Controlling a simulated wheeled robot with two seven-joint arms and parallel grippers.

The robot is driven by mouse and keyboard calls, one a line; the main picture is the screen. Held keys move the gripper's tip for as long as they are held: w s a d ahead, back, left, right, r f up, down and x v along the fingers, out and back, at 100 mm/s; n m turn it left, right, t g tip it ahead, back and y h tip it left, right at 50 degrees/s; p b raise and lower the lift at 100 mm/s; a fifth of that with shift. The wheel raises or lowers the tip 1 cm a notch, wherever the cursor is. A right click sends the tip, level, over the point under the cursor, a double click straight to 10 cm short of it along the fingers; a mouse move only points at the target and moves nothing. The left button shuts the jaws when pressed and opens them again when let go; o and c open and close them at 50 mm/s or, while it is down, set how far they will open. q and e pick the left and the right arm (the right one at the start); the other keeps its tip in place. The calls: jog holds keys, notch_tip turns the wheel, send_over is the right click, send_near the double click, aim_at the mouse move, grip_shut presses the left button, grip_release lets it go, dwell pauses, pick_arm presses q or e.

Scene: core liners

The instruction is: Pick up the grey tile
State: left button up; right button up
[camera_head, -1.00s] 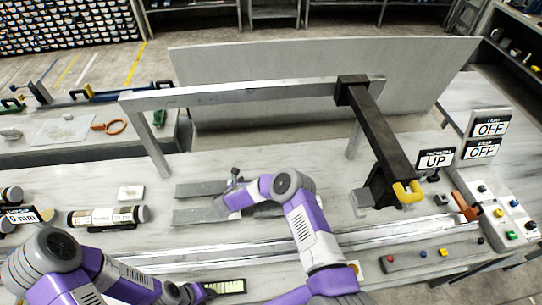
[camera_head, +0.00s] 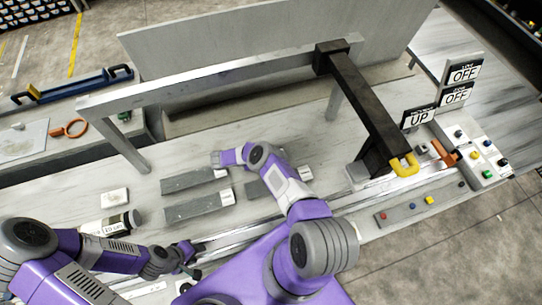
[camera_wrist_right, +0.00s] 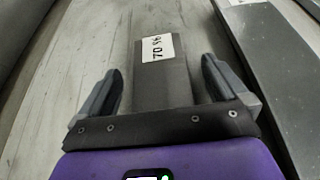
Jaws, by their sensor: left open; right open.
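A small pale grey-white tile (camera_head: 115,197) lies flat on the bench at the left in the head view; nothing grips it. I cannot be sure it is the grey tile. My left gripper (camera_head: 187,259) is open and empty, nearer the front edge, to the right of and below the tile. My right gripper (camera_wrist_right: 160,88) is open. In the right wrist view a long grey block (camera_wrist_right: 162,82) with a white label "70 96" shows between its fingers, unclamped. In the head view this gripper is hard to make out near the grey bars.
Grey bars (camera_head: 193,210) with pale labels lie mid-bench. A labelled cylinder (camera_head: 112,225) lies by the tile. A dark arm with a yellow tip (camera_head: 404,165) hangs from a grey frame (camera_head: 220,75). Control panels (camera_head: 483,160) stand at the right.

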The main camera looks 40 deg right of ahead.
jog(key=shift+x, duration=0.8)
jog(key=shift+w+r, duration=0.1)
jog(key=c, duration=1.1)
